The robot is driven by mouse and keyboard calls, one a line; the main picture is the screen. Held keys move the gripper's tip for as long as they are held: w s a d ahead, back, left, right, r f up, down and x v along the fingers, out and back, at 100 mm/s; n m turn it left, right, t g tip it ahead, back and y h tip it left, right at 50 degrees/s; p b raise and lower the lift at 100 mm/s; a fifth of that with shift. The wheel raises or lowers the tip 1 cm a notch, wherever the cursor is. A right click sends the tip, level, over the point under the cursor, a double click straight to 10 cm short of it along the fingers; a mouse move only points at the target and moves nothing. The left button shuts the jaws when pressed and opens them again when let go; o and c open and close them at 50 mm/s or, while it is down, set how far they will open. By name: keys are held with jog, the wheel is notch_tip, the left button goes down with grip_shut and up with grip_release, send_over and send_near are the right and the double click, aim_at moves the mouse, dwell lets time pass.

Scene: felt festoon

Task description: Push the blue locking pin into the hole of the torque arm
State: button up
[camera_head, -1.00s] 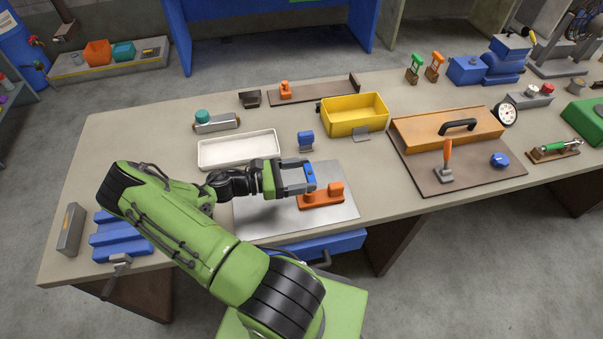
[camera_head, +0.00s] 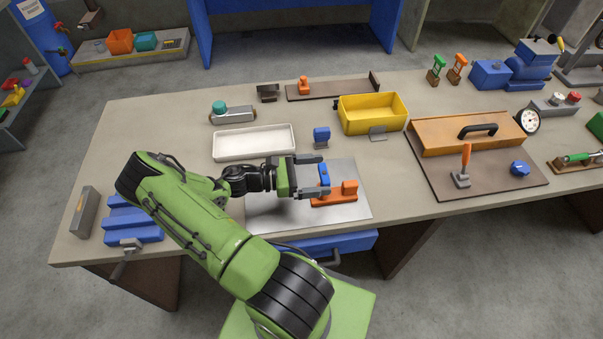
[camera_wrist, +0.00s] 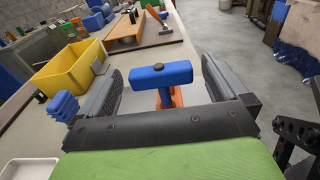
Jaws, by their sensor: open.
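The blue locking pin (camera_head: 323,174) has a T-shaped handle and stands upright at the left end of the orange torque arm (camera_head: 345,191). The arm lies on a grey metal plate (camera_head: 270,215). In the wrist view the pin's blue crossbar (camera_wrist: 160,74) has a dark knob on top, and its stem runs down to the orange part (camera_wrist: 175,97). My gripper (camera_head: 314,176) is open, with one finger on each side of the pin and gaps between them and the crossbar. The hole and the pin's lower end are hidden, so I cannot tell how deep it sits.
A white tray (camera_head: 217,146) and a small blue part on a stand (camera_head: 321,135) lie behind my gripper. A yellow bin (camera_head: 372,127) stands behind to the right.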

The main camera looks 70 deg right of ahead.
jog(key=v, duration=1.5)
jog(key=shift+w+a+b, duration=0.2)
jog(key=shift+w+b, duration=0.15)
jog(key=shift+b, duration=0.1)
jog(key=w+a+r+m+t+y, duration=0.2)
jog(key=a+r+m+t+y, duration=0.4)
jog(key=a+r+t, duration=0.75)
jog(key=s+a+r+t+y, duration=0.1)
jog(key=s+a+r+t, duration=0.2)
jog(key=a, duration=0.3)
jog(key=s+a+r+t+y, duration=0.1)
jog(key=s+a+r+t, duration=0.3)
jog(key=a, duration=0.2)
jog(key=shift+y, duration=0.4)
jog(key=shift+s+r, duration=0.1)
jog(key=shift+r, duration=0.05)
